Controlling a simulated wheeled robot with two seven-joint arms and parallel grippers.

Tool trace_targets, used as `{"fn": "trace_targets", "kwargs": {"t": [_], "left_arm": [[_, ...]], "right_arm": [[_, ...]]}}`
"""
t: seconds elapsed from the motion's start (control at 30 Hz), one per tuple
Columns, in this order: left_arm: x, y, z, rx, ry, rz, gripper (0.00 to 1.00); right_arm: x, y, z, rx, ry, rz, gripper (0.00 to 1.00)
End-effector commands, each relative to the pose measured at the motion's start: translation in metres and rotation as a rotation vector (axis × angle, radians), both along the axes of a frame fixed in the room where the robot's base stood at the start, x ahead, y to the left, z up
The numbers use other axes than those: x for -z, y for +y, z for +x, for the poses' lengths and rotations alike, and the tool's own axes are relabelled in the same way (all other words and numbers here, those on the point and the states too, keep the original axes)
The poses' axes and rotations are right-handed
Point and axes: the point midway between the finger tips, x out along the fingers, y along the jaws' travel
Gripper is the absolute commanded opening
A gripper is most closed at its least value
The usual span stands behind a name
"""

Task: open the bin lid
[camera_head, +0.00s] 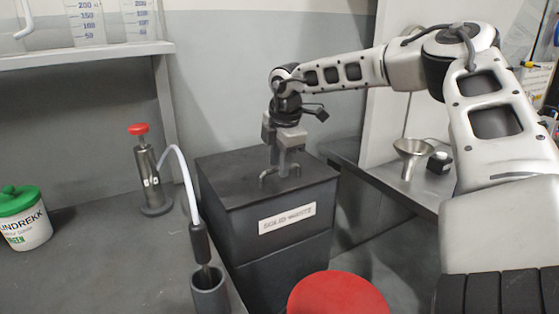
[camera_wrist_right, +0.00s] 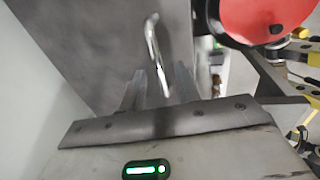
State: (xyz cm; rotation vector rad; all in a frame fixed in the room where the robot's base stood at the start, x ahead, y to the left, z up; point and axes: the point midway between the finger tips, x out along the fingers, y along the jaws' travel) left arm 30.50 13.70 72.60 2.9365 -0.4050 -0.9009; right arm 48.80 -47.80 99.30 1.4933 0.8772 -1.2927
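The dark grey bin (camera_head: 262,263) carries a "SOLID WASTE" label. Its flat lid (camera_head: 225,180) is down, with a metal handle (camera_head: 268,174) on top. My right gripper (camera_head: 286,160) points down over the lid at the handle. In the right wrist view, the handle (camera_wrist_right: 152,40) is a bent metal bar. Its near end lies between the two fingers of my right gripper (camera_wrist_right: 160,85). The fingers stand apart with gaps beside the bar, and I see no clear grip on it. My left gripper is not in view.
A red round top (camera_head: 338,294) stands in front of the bin. A bench on the left holds a steel pump bottle (camera_head: 150,180), a hose in a grey cup (camera_head: 209,290) and a green-lidded tub (camera_head: 22,222). A shelf on the right holds a funnel (camera_head: 410,152).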

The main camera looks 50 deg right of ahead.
Motion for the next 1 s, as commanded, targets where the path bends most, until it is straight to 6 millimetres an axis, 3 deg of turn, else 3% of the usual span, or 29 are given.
{"fn": "trace_targets", "kwargs": {"t": [0.07, 0.17, 0.57, 1.0], "left_arm": [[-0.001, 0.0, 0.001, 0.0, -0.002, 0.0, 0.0], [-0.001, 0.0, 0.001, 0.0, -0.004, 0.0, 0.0], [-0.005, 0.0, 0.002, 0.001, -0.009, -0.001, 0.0], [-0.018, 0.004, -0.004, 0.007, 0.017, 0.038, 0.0]], "right_arm": [[0.0, 0.0, 0.0, 0.0, 0.0, 0.0, 0.27], [0.0, 0.0, 0.0, 0.0, 0.0, 0.0, 0.0], [-0.013, -0.001, 0.004, 0.0, -0.005, -0.002, 0.0], [-0.083, -0.011, 0.037, -0.001, -0.009, -0.007, 0.0]]}}
